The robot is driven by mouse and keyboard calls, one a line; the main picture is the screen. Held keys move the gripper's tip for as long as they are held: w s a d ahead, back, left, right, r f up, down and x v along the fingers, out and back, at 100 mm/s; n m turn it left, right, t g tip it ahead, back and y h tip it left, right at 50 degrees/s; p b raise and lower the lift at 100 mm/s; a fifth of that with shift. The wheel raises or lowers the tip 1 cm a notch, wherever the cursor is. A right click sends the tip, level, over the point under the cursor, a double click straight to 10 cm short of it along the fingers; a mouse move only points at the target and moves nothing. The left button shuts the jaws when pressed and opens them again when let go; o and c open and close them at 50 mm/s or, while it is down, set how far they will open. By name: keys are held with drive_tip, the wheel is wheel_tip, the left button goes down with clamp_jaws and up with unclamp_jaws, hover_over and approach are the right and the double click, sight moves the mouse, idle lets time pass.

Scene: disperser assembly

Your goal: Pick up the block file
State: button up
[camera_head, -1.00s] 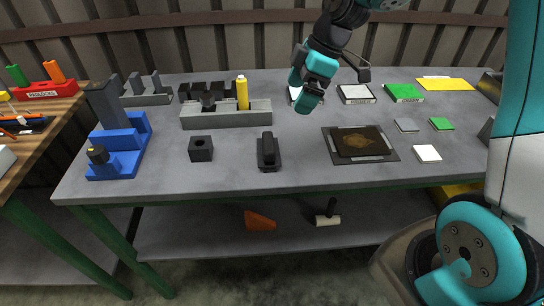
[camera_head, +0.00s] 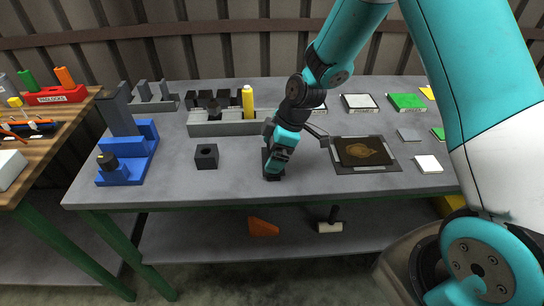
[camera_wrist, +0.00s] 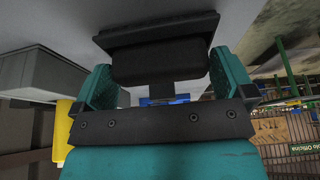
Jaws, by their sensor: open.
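The block file (camera_head: 266,158) is a black block with a rounded bar handle on a flat base. It lies near the front edge of the grey table, mostly hidden behind my gripper in the head view. My gripper (camera_head: 277,163) is open and right over it. In the wrist view, the file's dark handle (camera_wrist: 160,62) sits between the two teal fingers of my gripper (camera_wrist: 162,78), and its base (camera_wrist: 157,28) shows beyond. I cannot tell whether the fingers touch the handle.
A black cube with a hole (camera_head: 206,157) stands to the left. A grey channel-shaped holder (camera_head: 215,129) with a yellow cylinder (camera_head: 248,98) is behind. A dark mat with a brown plate (camera_head: 365,152) lies to the right. A blue fixture (camera_head: 140,150) stands at the left.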

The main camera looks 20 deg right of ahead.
drive_tip(key=c, duration=0.8)
wheel_tip(320, 180, up, 20)
drive_tip(key=shift+b, duration=0.6)
